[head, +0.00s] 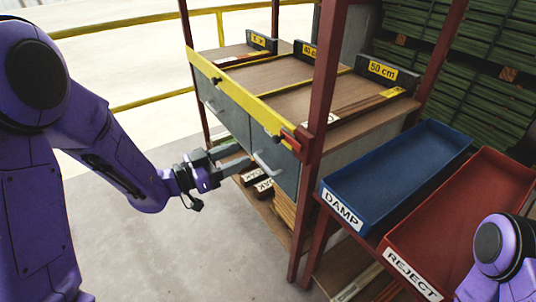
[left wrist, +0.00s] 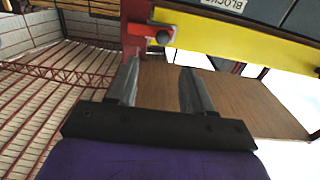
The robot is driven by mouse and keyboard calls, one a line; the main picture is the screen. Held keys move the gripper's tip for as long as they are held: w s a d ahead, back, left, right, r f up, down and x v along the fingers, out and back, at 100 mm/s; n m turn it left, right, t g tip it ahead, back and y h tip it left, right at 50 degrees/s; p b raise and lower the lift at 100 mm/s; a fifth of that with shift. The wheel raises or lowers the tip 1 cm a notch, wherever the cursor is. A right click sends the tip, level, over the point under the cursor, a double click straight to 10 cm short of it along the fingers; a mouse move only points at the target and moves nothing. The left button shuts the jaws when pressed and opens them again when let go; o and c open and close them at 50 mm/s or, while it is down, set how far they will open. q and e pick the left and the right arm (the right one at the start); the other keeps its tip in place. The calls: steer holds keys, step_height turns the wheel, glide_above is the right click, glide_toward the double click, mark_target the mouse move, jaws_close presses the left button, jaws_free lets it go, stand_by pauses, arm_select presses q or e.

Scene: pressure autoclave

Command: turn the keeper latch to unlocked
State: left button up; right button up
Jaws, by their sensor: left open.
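The keeper latch (head: 289,141) is a small red piece with a dark knob at the right end of a yellow bar (head: 240,100), against the red post. In the left wrist view the latch (left wrist: 148,31) and the yellow bar (left wrist: 240,38) show just beyond my fingertips. My left gripper (head: 241,158) is open and empty, below and left of the latch in the head view. Its two fingers also show apart in the left wrist view (left wrist: 160,70). I see no contact with the latch. Only a purple part of my right arm shows; its gripper is out of view.
A red post (head: 322,95) stands beside the latch. A grey front with a pale handle (head: 266,163) is below the bar. A blue DAMP tray (head: 400,170) and a red REJECT tray (head: 465,215) are at right. Open floor (head: 190,250) lies below my left arm.

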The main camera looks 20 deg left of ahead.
mark_target(274, 140)
arm_select(q)
steer(key=p+x, duration=0.1)
steer(key=x, duration=0.9)
steer(key=shift+w+f, duration=0.1)
steer(key=shift+w, duration=0.15)
steer(key=shift+s, duration=0.1)
steer(key=shift+c, duration=0.3)
jaws_close()
